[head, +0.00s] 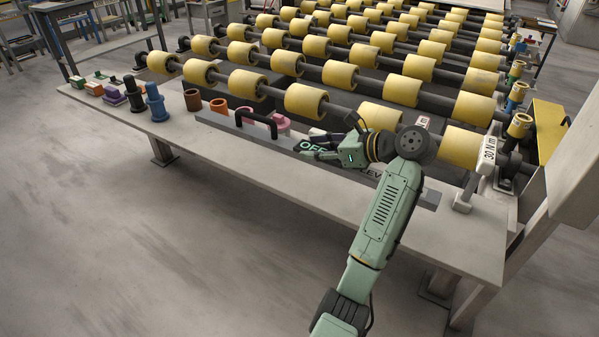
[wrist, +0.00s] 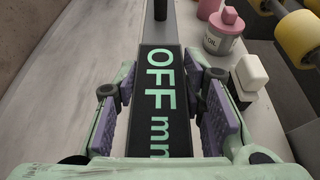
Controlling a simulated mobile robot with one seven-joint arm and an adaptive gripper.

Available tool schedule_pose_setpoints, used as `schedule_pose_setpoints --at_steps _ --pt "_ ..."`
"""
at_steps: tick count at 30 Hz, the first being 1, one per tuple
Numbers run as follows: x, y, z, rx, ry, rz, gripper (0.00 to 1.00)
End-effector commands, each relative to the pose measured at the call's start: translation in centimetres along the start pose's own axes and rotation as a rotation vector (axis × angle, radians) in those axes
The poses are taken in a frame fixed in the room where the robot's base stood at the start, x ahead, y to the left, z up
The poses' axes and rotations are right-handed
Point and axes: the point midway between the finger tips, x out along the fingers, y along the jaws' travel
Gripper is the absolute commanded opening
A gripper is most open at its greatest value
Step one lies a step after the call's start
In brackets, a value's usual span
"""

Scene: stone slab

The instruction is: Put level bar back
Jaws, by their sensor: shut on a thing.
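The level bar (head: 228,126) is a long grey bar with a black arched handle and a black display reading OFF. It lies along the table's inner side, parallel to the rollers; I cannot tell whether it rests on the table or is slightly raised. My gripper (head: 318,147) is shut on it at the display. In the wrist view, the purple finger pads of my gripper (wrist: 162,95) stand on both sides of the level bar (wrist: 165,110), with the handle's near post ahead. My wrist and forearm hide part of the bar's right half.
The stone table (head: 240,162) is clear along its front. A pink-topped oil can (wrist: 222,38) and a white block (wrist: 250,72) stand close right of the bar. Brown and blue cylinders are at the left, a 30 N m labelled tool (head: 488,152) at the right, yellow rollers (head: 306,100) behind.

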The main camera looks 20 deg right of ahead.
Motion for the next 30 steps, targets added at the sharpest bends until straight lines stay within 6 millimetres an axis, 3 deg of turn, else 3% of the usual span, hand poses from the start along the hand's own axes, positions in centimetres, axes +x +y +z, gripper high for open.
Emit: schedule_pose_setpoints --at_steps 9,22,29,30 --pt "1.8 0.0 -4.3 0.003 -0.002 0.0 0.0" --pt "3.5 0.0 -8.4 0.002 -0.002 -0.001 0.0" --pt "3.8 0.0 -9.1 -0.002 -0.002 -0.001 0.0" --pt "3.9 0.0 -9.3 0.0 0.001 0.0 0.38"
